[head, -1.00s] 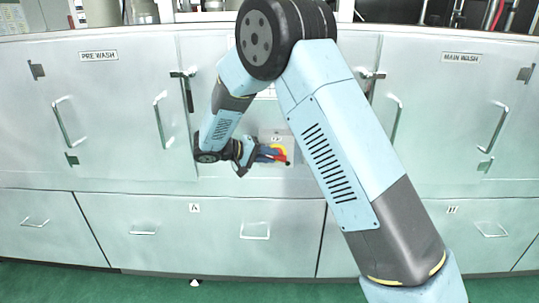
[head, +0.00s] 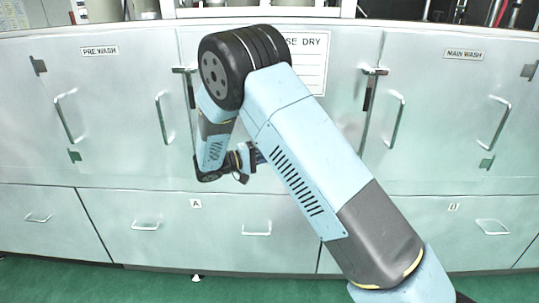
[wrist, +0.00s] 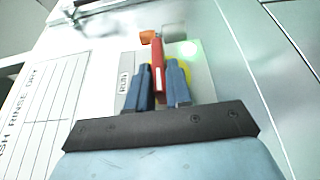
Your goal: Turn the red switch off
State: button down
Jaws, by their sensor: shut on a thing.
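The red switch (wrist: 157,62) is a long handle in front of a yellow plate (wrist: 186,71) on a grey box (wrist: 203,82), seen in the wrist view. My gripper (wrist: 164,73) has its two blue fingers shut on the handle, one on each side. In the wrist view the handle runs up the picture, past the fingertips. In the head view my gripper (head: 252,157) is at the front of the cabinet, left of my upper arm. The switch and its box are hidden behind my arm there.
A printed sheet (wrist: 38,115) is on the panel to the left. Door handles (head: 164,117) stick out on the cabinet front.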

jog(key=shift+f, duration=0.2)
jog(key=c, duration=1.1)
grip_release()
jog(key=shift+r, duration=0.1)
jog(key=v, duration=1.4)
jog(key=shift+w, duration=0.15)
jog(key=s+d+r+m+g+y, duration=0.1)
jog(key=s+d+r+g+y, duration=0.15)
jog(key=d+r, duration=0.45)
jog(key=s+d+r+g+y, duration=0.2)
jog(key=d+y, duration=0.1)
jog(key=d, duration=0.7)
jog(key=s+d+r+m+g+y, duration=0.1)
jog(key=s+d+r+g+y, duration=0.15)
jog(key=d+r, duration=0.45)
jog(key=s+d+r+t+y, duration=0.1)
jog(key=s+d+t+y, duration=0.1)
jog(key=s, duration=0.5)
jog(key=s+d+r+m+t+y, duration=0.1)
jog(key=s+d+t+y, duration=0.1)
jog(key=s+d+y, duration=0.2)
jog(key=s+d+r+m+t+y, duration=0.1)
jog(key=s+d+t+y, duration=0.1)
jog(key=s+d, duration=0.4)
jog(key=shift+s+d+r+y, duration=0.15)
jog(key=shift+s+y, duration=0.1)
jog(key=shift+s, duration=1.2)
jog(key=shift+s+d+r+y, duration=0.1)
jog(key=shift+s+y, duration=0.15)
jog(key=shift+s, duration=1.2)
